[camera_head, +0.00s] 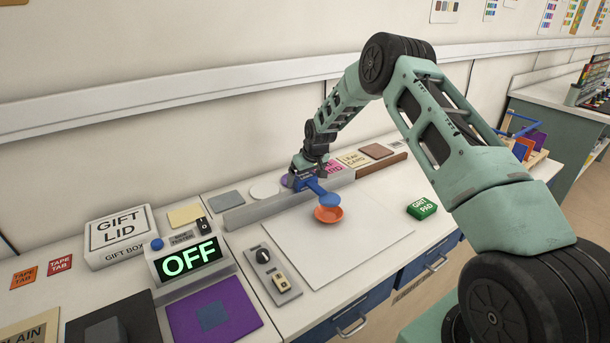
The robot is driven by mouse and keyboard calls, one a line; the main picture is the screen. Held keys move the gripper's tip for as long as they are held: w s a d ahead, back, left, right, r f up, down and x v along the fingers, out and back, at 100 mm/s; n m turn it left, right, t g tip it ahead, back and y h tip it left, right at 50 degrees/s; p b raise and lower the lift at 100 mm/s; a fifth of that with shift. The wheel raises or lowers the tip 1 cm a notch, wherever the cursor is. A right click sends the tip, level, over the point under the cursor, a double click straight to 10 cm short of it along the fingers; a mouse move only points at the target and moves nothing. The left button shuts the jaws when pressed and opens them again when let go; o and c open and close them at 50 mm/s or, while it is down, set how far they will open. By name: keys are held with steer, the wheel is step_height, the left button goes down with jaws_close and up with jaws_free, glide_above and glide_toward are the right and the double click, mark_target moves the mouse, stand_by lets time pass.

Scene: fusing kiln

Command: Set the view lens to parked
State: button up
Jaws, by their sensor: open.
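My gripper (301,178) is at the back of the worktop, just behind a blue part with a rounded end (322,196). It is open, but its fingertips are small and partly hidden. I cannot tell whether it touches the blue part. A shallow orange dish (329,214) lies just below and in front of the rounded end. No part is labelled as the view lens, so I cannot tell for sure which it is. A white box with a green OFF display (190,262) stands to the left, and a grey panel with a black knob and cream switch (270,272) lies beside it.
A white board (345,250) leaves clear room in front of the dish. A low grey rail (255,212) runs behind it. The gift lid box (118,238) stands left, a purple mat (212,315) front left, and a green grit pad (421,208) right.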

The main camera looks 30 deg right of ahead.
steer(key=shift+f, duration=0.2)
steer(key=c, duration=1.4)
steer(key=a+b, duration=0.1)
steer(key=a, duration=0.5)
steer(key=a+b, duration=0.2)
steer(key=a, duration=0.5)
steer(key=a+b, duration=0.2)
steer(key=a, duration=0.5)
steer(key=shift+s+a, duration=0.25)
steer(key=shift+s, duration=0.05)
steer(key=o, duration=1.4)
steer(key=shift+r, duration=0.1)
steer(key=b+v, duration=0.3)
steer(key=v, duration=1.4)
steer(key=shift+b, duration=0.35)
steer(key=shift+r, duration=0.15)
